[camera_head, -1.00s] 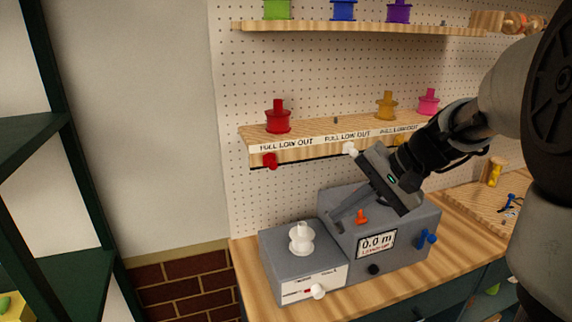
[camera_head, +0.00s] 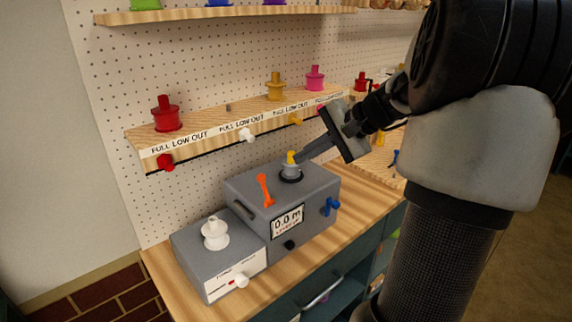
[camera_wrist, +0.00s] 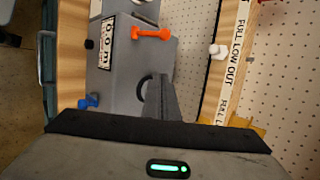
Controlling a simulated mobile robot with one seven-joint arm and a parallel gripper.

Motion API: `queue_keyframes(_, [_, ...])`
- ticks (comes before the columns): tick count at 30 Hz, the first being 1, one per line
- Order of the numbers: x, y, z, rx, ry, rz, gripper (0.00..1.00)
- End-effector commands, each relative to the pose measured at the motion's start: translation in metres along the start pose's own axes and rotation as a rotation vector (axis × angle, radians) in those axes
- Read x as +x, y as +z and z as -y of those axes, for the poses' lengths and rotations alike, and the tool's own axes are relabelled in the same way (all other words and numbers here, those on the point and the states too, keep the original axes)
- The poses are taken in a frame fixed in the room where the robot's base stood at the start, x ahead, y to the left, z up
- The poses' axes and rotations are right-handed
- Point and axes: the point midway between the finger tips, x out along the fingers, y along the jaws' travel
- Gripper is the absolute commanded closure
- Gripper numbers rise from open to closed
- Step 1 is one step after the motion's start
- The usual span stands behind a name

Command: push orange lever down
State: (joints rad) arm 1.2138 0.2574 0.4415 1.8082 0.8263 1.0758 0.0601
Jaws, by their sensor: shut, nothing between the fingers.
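The orange lever (camera_head: 265,190) stands up, slightly tilted, on top of the grey machine (camera_head: 238,186) with the "0.0 m" display (camera_head: 287,221). In the wrist view the lever (camera_wrist: 151,33) points across the machine's top, ahead of my fingers. My gripper (camera_head: 299,159) is shut and empty. In the wrist view my fingers (camera_wrist: 160,95) partly hide a dark ring there.
A blue handle (camera_head: 331,207) and a black knob (camera_head: 290,245) are on the machine's sides. A grey box with a white spool (camera_head: 215,233) adjoins it. A labelled shelf (camera_head: 210,135) with coloured spools and knobs is behind, on the pegboard.

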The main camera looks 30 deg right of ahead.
Motion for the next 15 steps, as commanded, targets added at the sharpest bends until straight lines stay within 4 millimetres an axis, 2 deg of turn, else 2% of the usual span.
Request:
queue_keyframes(5, [0.030,0.001,-0.001,0.001,0.000,0.005,1.00])
queue_keyframes(12, [0.083,0.001,-0.001,0.001,0.001,0.005,1.00])
queue_keyframes(14, [0.095,0.002,-0.001,0.000,0.001,0.006,1.00])
queue_keyframes(15, [0.093,0.005,0.001,-0.001,0.001,0.000,1.00])
